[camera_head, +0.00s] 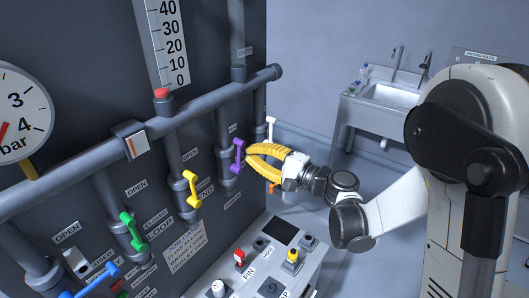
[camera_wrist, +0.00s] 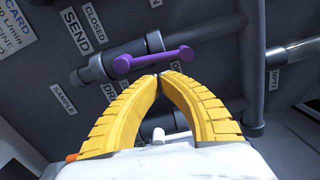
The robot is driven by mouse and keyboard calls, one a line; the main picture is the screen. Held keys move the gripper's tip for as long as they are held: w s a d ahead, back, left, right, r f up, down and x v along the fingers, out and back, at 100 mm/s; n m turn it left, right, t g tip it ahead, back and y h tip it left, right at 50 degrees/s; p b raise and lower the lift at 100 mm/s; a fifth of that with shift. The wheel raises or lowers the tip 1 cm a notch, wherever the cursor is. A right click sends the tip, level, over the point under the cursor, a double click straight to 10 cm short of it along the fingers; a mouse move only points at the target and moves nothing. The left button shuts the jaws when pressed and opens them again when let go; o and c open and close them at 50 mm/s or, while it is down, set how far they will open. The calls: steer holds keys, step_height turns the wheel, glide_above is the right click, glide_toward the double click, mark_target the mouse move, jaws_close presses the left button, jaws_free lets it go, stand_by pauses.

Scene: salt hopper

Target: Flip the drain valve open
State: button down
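The purple valve handle (camera_head: 238,156) is on a grey vertical pipe of the dark panel and stands roughly along that pipe. In the wrist view the purple handle (camera_wrist: 152,60) lies across the picture just beyond my fingertips. A partly hidden label starting "DR" (camera_wrist: 109,91) is beside it, next to the "SEND" label (camera_wrist: 76,30). My gripper (camera_head: 249,157) has yellow ribbed fingers. In the wrist view its fingertips (camera_wrist: 160,75) meet with nothing between them. They are very close to the handle; I cannot tell whether they touch it.
Yellow (camera_head: 192,190), green (camera_head: 132,232) and blue (camera_head: 92,282) handles are to the left. A white handle (camera_head: 270,127) and an orange handle (camera_head: 273,187) are near my gripper. A control console (camera_head: 225,270) stands below. A sink (camera_head: 390,95) is behind.

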steer(key=shift+s+a, duration=0.1)
steer(key=shift+a, duration=0.15)
steer(key=shift+s+a, duration=0.1)
steer(key=shift+s+a+r+n+b, duration=0.25)
steer(key=shift+s+a+n+b, duration=0.25)
steer(key=shift+b, duration=0.2)
steer(key=shift+d, duration=0.1)
